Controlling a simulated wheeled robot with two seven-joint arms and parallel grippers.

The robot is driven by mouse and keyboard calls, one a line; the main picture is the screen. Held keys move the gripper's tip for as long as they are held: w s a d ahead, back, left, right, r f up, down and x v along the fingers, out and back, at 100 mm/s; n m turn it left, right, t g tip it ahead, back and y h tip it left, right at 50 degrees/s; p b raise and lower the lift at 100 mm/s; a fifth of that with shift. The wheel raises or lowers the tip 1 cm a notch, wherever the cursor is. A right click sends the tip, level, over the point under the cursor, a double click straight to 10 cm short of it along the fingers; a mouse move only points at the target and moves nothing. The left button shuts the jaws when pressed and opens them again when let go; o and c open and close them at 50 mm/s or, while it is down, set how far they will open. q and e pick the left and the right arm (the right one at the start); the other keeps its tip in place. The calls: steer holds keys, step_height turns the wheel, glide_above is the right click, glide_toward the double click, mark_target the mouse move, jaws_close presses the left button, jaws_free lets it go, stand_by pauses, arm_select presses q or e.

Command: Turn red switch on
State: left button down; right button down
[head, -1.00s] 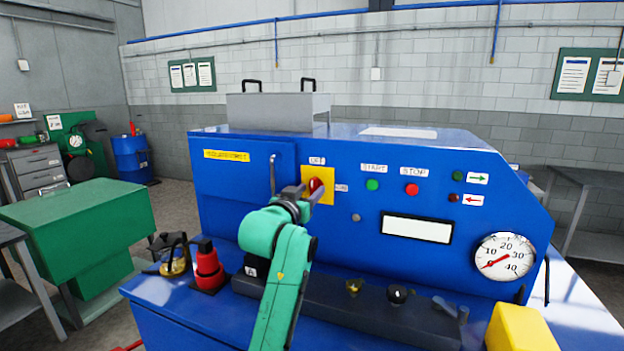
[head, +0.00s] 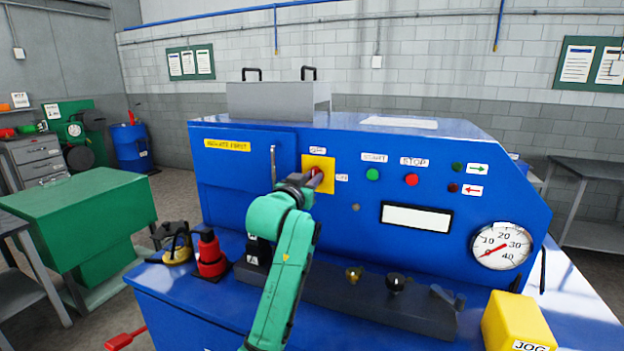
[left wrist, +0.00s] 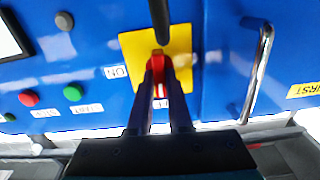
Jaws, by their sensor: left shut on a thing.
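The red switch (head: 317,171) sits on a yellow plate (head: 326,185) on the front of the blue machine (head: 250,180). Labels stand above it and to its right; the right one reads "ON" in the left wrist view. My left gripper (head: 313,180) reaches up to the plate and partly covers the switch. In the left wrist view the red switch (left wrist: 158,64) lies between the fingers of my left gripper (left wrist: 158,72), which are shut on it. My right gripper is in neither view.
Right of the plate are a green START button (head: 372,174), a red STOP button (head: 411,180), a white display (head: 416,217) and a gauge (head: 502,246). A door handle (head: 273,166) stands close left of my gripper. A yellow JOG box (head: 516,322) is at front right.

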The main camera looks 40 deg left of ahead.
arm_select(q)
steer(key=shift+w+d+f+m+p, duration=0.15)
steer(key=shift+m+p, duration=0.85)
steer(key=shift+m, duration=3.3)
steer(key=shift+s+d+f+m+p, duration=0.15)
steer(key=shift+m+p, duration=0.85)
steer(key=shift+m, duration=3.3)
steer(key=shift+w+f, duration=0.1)
steer(key=c, duration=0.8)
jaws_free()
steer(key=shift+c, duration=0.2)
steer(key=p+v, duration=0.4)
steer(key=v, duration=1)
steer(key=shift+s, duration=0.35)
